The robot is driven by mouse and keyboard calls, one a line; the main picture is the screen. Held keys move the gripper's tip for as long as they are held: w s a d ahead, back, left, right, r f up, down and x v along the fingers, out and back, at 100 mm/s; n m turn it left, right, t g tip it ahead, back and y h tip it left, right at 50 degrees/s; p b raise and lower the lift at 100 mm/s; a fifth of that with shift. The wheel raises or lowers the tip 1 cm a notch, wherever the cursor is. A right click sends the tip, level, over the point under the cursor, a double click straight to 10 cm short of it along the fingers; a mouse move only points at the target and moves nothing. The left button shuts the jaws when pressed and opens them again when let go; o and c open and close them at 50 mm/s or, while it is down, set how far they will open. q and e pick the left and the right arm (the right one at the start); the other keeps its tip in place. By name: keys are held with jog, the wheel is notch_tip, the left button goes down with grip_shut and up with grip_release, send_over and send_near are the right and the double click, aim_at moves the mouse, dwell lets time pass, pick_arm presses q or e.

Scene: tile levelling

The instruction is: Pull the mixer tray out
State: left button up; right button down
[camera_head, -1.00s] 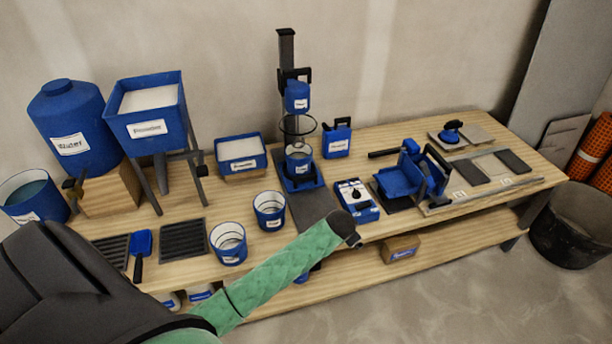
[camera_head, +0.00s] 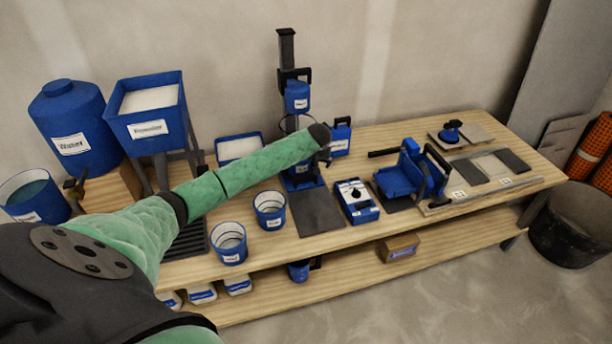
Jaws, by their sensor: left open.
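The mixer (camera_head: 297,97) stands on a dark upright column at the back of the bench, with a blue mixing head. The blue mixer tray (camera_head: 304,187) lies at its foot, mostly hidden behind my left arm; only its front part shows. The bucket on the tray is also largely covered. My left gripper (camera_head: 327,158) is small in view at the end of the green arm, open, just right of the mixer's bucket area and above the tray. I cannot tell whether it touches anything. My right gripper is out of view.
A dark mat (camera_head: 318,213) lies in front of the tray. Two labelled buckets (camera_head: 270,209) (camera_head: 229,243) stand to its left and a blue control box (camera_head: 357,200) to its right. A blue jug (camera_head: 341,138) stands behind the gripper. Bench space right of the mat is narrow.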

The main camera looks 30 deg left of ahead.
aim_at(306, 176)
pick_arm(q)
jog(key=shift+w+a+f+n+g+p, duration=0.1)
jog(key=shift+a+f+n+g+p, duration=0.3)
jog(key=shift+f+n, duration=0.85)
jog(key=shift+a+f+n+g+p, duration=0.1)
jog(key=shift+a+f+n+p, duration=0.3)
jog(key=shift+f, duration=1.45)
jog(key=shift+w+a+f+n+g+p, duration=0.15)
jog(key=shift+a+f+n, duration=0.5)
jog(key=shift+f+n, duration=0.65)
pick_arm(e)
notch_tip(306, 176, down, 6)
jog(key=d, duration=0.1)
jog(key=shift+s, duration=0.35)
pick_arm(q)
jog(key=shift+s+f+m, duration=0.1)
jog(key=shift+f+m, duration=0.15)
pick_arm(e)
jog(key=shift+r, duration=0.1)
